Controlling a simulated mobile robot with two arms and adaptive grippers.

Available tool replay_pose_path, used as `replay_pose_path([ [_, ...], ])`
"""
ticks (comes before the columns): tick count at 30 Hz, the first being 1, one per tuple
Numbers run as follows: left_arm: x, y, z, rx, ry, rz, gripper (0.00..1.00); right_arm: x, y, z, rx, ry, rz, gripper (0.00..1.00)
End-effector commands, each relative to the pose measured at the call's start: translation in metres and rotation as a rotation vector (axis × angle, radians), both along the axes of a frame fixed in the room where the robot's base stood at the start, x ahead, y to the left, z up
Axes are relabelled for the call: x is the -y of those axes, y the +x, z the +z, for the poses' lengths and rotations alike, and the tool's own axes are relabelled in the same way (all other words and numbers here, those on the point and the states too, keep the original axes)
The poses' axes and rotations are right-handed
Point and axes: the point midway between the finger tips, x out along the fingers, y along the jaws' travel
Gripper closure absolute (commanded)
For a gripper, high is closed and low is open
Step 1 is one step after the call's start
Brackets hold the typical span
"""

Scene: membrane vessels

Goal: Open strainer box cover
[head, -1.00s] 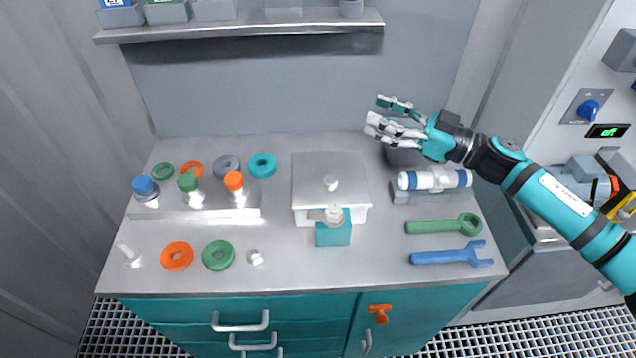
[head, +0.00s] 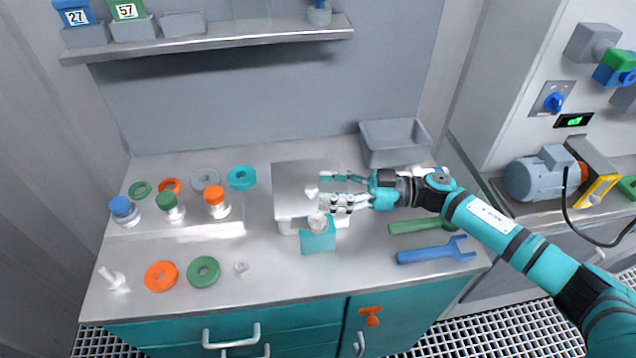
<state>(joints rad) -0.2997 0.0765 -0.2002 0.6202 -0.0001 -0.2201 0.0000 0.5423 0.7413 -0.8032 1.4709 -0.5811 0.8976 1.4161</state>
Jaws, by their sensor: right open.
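The strainer box (head: 284,224) is a pale box with a flat grey cover (head: 292,178) on the bench. The cover lies on the box, with a small white knob (head: 311,193) near its middle. A teal block with a white round top (head: 318,240) stands at the box's front side. My right gripper (head: 325,190) is open and comes in from the right over the cover, its fingertips pointing left close to the knob. I cannot tell whether the fingers touch it. The gripper hides the right part of the cover. My left gripper is not in view.
A grey open bin (head: 393,138) stands behind on the right. A green wrench (head: 408,226) and a blue wrench (head: 430,254) lie right of the box. Capped bottles and coloured rings, including an orange ring (head: 161,276), lie left. A shelf (head: 210,40) hangs above the back.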

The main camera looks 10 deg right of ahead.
Motion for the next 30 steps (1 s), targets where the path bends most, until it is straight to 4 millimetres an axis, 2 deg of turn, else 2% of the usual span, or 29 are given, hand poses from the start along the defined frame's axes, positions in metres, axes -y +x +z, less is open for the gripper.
replay_pose_path([
  [1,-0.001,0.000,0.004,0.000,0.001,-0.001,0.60,-0.009,0.001,0.002,-0.001,0.002,0.002,0.51],
  [6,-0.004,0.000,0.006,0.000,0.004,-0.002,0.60,-0.023,0.005,0.001,-0.001,0.000,-0.001,0.51],
  [17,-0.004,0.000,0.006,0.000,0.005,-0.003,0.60,-0.026,0.005,0.000,0.000,0.000,-0.001,0.52],
  [28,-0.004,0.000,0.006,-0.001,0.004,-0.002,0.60,-0.026,0.006,0.000,0.000,0.000,-0.001,1.00],
  [30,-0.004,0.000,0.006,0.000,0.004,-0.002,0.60,-0.026,0.006,0.000,0.000,0.000,-0.001,1.00],
])
